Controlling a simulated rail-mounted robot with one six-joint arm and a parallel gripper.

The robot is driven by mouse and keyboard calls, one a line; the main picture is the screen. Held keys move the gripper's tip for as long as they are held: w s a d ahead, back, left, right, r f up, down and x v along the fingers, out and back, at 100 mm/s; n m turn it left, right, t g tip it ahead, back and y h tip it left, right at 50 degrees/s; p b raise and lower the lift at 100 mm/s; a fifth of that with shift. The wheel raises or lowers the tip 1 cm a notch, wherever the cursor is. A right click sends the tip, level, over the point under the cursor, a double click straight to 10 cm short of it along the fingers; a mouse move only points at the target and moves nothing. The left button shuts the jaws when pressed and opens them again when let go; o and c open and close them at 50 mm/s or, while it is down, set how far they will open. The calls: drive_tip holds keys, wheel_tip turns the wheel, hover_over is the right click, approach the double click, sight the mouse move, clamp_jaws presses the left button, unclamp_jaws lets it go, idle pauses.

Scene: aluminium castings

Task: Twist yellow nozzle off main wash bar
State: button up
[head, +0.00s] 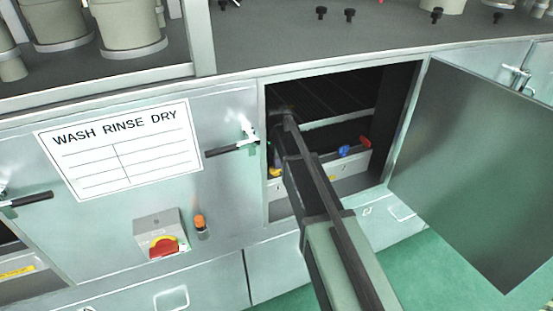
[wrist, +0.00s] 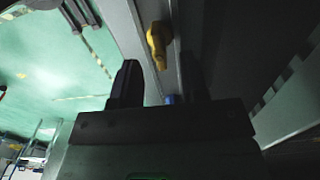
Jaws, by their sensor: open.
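In the wrist view a yellow nozzle (wrist: 157,42) sticks out from a long grey bar (wrist: 137,42), which I take for the main wash bar. My gripper (wrist: 158,82) is open, with one dark finger on each side of the picture's middle. The nozzle lies beyond the fingertips, roughly in line with the gap, and appears apart from them. A blue nozzle (wrist: 168,99) shows between the fingers. In the head view a yellow nozzle (head: 275,172) sits at the left inside the opening, beside my arm; my fingers cannot be made out there.
My arm reaches through the cabinet opening, whose door (head: 470,170) stands open at the right. Blue (head: 344,151) and red (head: 365,141) parts sit deeper inside on a pale bar. A door handle (head: 232,147) projects left of the opening. Green floor lies in front.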

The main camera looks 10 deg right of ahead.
wheel_tip(320, 180, down, 4)
drive_tip(key=shift+r+b, duration=0.1)
drive_tip(key=shift+b, duration=0.95)
drive_tip(key=shift+r, duration=0.1)
drive_tip(key=c, duration=0.6)
drive_tip(key=shift+n, duration=0.8)
clamp_jaws()
drive_tip(key=n, duration=0.4)
drive_tip(key=shift+w+n, duration=0.1)
drive_tip(key=shift+n, duration=0.3)
drive_tip(key=n, duration=0.4)
drive_tip(key=shift+a, duration=0.15)
drive_tip(key=shift+n, duration=1.2)
